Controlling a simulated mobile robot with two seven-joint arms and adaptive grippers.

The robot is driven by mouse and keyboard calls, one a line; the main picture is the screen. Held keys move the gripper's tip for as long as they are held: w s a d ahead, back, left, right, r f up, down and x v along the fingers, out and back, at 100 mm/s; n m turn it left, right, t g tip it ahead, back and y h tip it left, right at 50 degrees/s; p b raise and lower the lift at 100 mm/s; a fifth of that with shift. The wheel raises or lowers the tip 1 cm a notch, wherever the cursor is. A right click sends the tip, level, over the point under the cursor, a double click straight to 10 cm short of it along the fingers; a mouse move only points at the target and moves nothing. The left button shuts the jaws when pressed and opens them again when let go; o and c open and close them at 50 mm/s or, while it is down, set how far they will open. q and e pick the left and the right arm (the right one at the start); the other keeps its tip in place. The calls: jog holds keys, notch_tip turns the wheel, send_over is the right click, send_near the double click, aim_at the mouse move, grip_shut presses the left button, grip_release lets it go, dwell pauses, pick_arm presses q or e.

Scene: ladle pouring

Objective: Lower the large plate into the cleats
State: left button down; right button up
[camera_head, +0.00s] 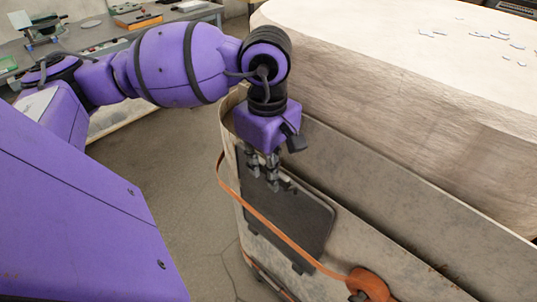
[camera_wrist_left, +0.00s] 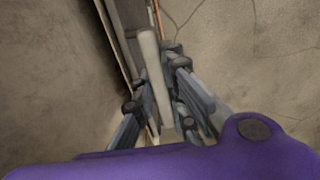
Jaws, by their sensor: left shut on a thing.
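The large plate (camera_head: 300,222) is a dark grey rounded panel, standing upright along the outer side of a worn metal bin. My left gripper (camera_head: 264,184) points down and is shut at the plate's top edge. In the left wrist view a pale bar (camera_wrist_left: 152,75) runs between the fingers of the left gripper (camera_wrist_left: 162,100), beside a dark edge. Small dark pieces that look like the cleats (camera_head: 301,268) show at the plate's lower edge. I cannot tell whether the plate is seated in them. My right gripper is not in view.
An orange strap (camera_head: 268,226) crosses in front of the plate to an orange round piece (camera_head: 370,283). The metal bin (camera_head: 400,240) stands beside a large pale block (camera_head: 400,80). A cluttered workbench (camera_head: 120,35) is at the back left. Bare floor (camera_head: 190,170) lies left of the bin.

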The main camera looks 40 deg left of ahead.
pick_arm(q)
jog(key=c, duration=1.8)
grip_release()
jog(key=shift+r, duration=0.1)
jog(key=shift+o, duration=0.6)
jog(key=shift+s, duration=0.1)
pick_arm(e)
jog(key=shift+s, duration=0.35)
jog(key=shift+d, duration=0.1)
